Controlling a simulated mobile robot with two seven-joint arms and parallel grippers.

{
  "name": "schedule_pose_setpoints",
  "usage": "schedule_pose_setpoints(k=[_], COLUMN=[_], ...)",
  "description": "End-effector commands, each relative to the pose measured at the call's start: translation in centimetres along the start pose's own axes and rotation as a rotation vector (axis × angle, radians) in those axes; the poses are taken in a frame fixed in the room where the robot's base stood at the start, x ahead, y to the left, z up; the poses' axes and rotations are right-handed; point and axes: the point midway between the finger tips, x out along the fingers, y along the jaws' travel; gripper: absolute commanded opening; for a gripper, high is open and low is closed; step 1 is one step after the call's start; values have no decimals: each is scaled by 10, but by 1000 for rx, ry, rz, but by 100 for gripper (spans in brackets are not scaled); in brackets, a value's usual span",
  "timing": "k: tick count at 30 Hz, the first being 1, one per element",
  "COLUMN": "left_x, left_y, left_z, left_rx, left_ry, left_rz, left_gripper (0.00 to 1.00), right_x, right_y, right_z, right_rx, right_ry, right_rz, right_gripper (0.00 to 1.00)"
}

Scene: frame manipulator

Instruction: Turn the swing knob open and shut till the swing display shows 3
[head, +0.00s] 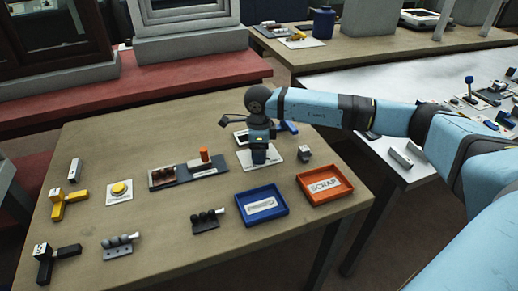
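My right gripper (260,158) comes in from the right and points down over a white plate (244,158) at the back right of the wooden table. The gripper covers most of what stands on that plate, and I cannot tell whether its fingers are apart or closed. A small dark panel (240,136) shows just behind it, partly hidden; no digit can be read on it. A blue-handled piece (288,127) shows behind my wrist. I cannot make out which part is the swing knob or the swing display. My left gripper is not in view.
A blue tray (244,222) and an orange tray (349,187) marked SCRAP stand in front. A dark base with an orange post (204,155), a yellow button (121,188) and a yellow T-shaped piece (68,205) are to the left. Bare wood lies between them.

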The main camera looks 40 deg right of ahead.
Motion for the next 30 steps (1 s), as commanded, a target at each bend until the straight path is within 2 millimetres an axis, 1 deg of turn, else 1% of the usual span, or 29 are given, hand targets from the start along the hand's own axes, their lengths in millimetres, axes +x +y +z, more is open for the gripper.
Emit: schedule_pose_setpoints(k=[7,11,14,21,24,27,30], left_x=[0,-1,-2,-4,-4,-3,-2], left_y=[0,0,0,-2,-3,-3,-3], left_z=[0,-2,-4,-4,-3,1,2], left_rx=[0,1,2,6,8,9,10], left_ry=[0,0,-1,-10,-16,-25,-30], left_rz=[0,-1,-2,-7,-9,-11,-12], left_gripper=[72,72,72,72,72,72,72], right_x=[0,-9,-26,-81,-102,-119,-130], right_y=[0,0,0,0,0,0,0], right_z=[0,0,0,0,0,0,0], right_rx=[1,0,0,1,1,0,0], right_ry=[1,-1,-1,-2,-2,-1,0], right_rz=[1,0,-2,-2,-2,-1,-1], right_gripper=[73,73,73,73,73,73,73])
